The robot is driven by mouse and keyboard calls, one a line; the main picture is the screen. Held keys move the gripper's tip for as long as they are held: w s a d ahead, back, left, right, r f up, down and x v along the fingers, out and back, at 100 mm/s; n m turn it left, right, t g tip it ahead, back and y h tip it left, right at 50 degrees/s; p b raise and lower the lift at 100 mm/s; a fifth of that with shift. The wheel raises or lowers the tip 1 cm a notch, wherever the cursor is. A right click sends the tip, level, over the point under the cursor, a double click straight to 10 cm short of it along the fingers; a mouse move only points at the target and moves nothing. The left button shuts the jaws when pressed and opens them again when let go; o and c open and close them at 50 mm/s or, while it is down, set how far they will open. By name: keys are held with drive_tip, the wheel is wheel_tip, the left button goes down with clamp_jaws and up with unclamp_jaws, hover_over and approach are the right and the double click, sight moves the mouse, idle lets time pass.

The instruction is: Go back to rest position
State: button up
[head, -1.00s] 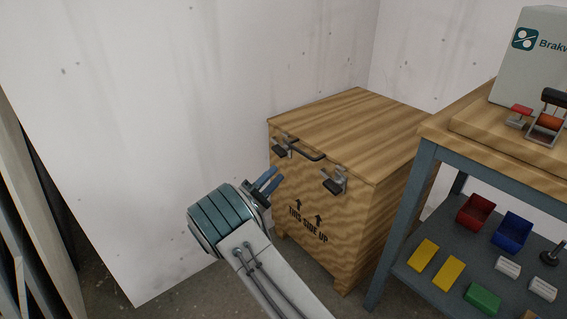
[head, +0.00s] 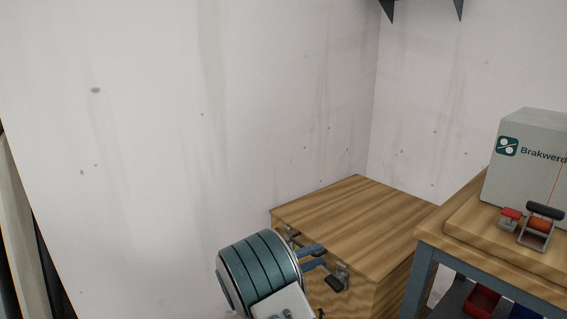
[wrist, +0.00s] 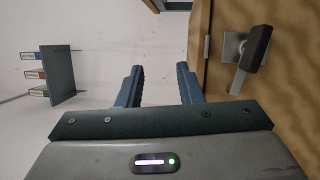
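My gripper (head: 314,257) is in front of the wooden crate at the bottom middle of the head view. In the wrist view my gripper (wrist: 158,85) has its two blue fingers spread apart, with nothing between them. The wooden crate (head: 350,222) has a closed flat lid, and part of its front is hidden behind my arm. The crate front (wrist: 225,90) shows at the right of the wrist view, with a latch (wrist: 246,50) on it beside my right finger.
A workbench (head: 480,285) stands at the right, bearing a grey Brakwerd machine (head: 528,160) and a red-handled clamp (head: 511,214). A red bin (head: 481,302) is below it. White walls (head: 200,120) stand behind. The wrist view shows a dark panel (wrist: 61,72) with small labelled boxes at left.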

drive_tip(key=s+d+r+m+g+y+p, duration=0.2)
drive_tip(key=s+d+r+g+y+p, duration=0.2)
drive_tip(key=s+d+r+p, duration=0.35)
drive_tip(key=s+d+r+m+g+y+p, duration=0.1)
drive_tip(key=s+d+r+g+y+p, duration=0.4)
drive_tip(key=s+r, duration=0.5)
drive_tip(key=s+a+r+m+t+y+p, duration=0.1)
drive_tip(key=s+r+y+p, duration=0.3)
drive_tip(key=r+p, duration=0.5)
drive_tip(key=s+a+r+m+t+y+p, duration=0.1)
drive_tip(key=s+a+r+t+y+p, duration=0.2)
drive_tip(key=s+r+p, duration=0.5)
drive_tip(key=shift+s+a+r+t+y+p, duration=0.4)
drive_tip(key=shift+s+a+r+y, duration=0.25)
drive_tip(key=shift+r+y, duration=0.45)
drive_tip(key=shift+s+f, duration=0.1)
drive_tip(key=shift+f, duration=0.05)
